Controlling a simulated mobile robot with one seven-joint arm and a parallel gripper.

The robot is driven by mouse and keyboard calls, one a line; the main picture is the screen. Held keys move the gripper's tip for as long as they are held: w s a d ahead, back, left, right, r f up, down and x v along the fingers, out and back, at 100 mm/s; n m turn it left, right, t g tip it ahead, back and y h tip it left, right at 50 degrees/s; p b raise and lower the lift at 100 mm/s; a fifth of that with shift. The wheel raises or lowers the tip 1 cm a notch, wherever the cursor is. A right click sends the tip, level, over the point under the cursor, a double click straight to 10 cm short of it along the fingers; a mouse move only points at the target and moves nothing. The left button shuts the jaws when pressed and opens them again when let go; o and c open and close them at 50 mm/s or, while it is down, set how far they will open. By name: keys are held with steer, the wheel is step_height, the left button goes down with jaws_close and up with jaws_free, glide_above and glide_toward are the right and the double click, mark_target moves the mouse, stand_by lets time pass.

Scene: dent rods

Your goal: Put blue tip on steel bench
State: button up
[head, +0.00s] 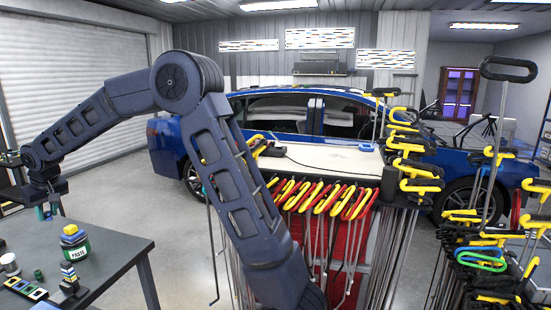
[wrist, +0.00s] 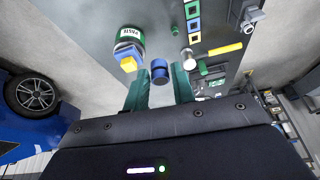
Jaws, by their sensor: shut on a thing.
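The blue tip, a short blue cylinder (wrist: 160,70), sits between the two teal fingers of my gripper (wrist: 162,86) in the wrist view. My gripper is shut on it. In the head view my gripper (head: 48,212) points down at the far left, over the back part of the dark steel bench (head: 112,250). The tip shows there only as a small blue spot (head: 47,214). The bench's grey top (wrist: 165,18) lies beyond the tip in the wrist view. I cannot tell the exact gap between the tip and the bench.
A green-labelled paste jar (head: 75,250) with a blue and yellow top stands close to my gripper. The bench's right side is clear. A rod rack (head: 345,265) stands right.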

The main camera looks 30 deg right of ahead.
steer(key=w+d+r+m+t+h, duration=0.15)
steer(key=w+d+r, duration=0.35)
steer(key=d, duration=0.6)
steer(key=w+d+r+m+g, duration=0.1)
steer(key=w+d+r+m, duration=0.15)
steer(key=w+d, duration=0.7)
steer(key=w+d+r+m+h, duration=0.1)
steer(key=d+r+m, duration=0.15)
steer(key=d, duration=1.05)
steer(key=d+r+m+h, duration=0.15)
steer(key=d+r, duration=0.25)
steer(key=d, duration=1)
step_height(320, 180, up, 13)
steer(key=m+h, duration=0.2)
steer(key=m, duration=0.7)
glide_above(303, 158)
steer(key=s+a, duration=0.1)
step_height(303, 158, down, 19)
steer(key=shift+s+f, duration=0.1)
steer(key=shift+f, duration=0.05)
steer(key=shift+f, duration=0.15)
